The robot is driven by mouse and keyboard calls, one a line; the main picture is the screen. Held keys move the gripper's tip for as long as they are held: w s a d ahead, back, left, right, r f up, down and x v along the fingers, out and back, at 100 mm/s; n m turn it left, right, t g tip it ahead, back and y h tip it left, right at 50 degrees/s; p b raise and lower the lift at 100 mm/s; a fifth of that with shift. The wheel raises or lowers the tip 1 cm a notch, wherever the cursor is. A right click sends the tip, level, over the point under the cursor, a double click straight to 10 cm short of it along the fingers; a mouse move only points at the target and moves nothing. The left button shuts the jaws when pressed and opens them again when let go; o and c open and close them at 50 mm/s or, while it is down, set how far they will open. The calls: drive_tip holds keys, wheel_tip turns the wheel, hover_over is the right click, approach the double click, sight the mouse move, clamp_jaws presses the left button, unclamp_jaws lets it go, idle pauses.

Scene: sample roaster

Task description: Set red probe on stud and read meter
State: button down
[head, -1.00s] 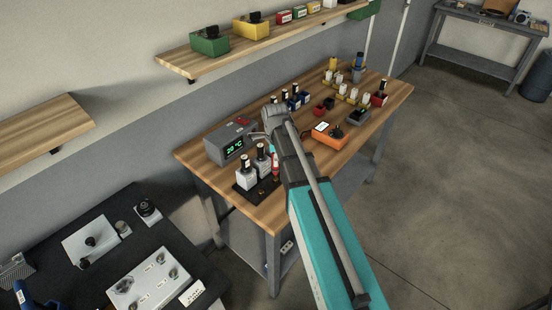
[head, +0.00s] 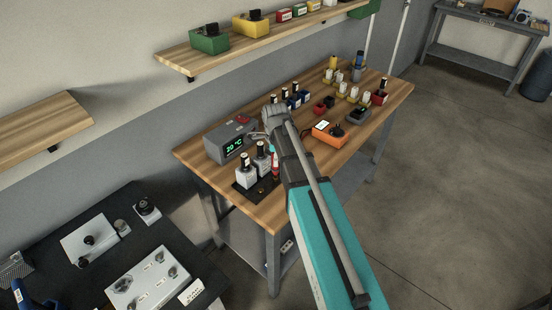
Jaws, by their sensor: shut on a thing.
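The red probe (head: 275,166) stands roughly upright beside the white bottles, at the near left end of the wooden bench. My gripper (head: 271,147) is shut on it at its upper part; the arm partly hides the fingers. The probe's lower end is close to a black plate (head: 241,189); I cannot tell whether it touches anything. A stud is too small to make out with certainty. An orange meter (head: 322,138) with a small white screen and a dark knob lies right of my arm. Its reading is too small to read.
A grey box (head: 213,149) with a green display showing about 20 °C stands behind the bottles. Two white bottles (head: 246,176) with black caps stand on the plate, close to the probe. Several small bottles and coloured blocks fill the bench's far part. A wooden shelf (head: 178,62) hangs above.

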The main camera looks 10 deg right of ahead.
drive_tip(key=shift+r+p, duration=3.5)
drive_tip(key=shift+p, duration=0.05)
wheel_tip(320, 180, down, 4)
drive_tip(key=b, duration=0.4)
drive_tip(key=shift+f, duration=0.1)
drive_tip(key=shift+s, duration=0.15)
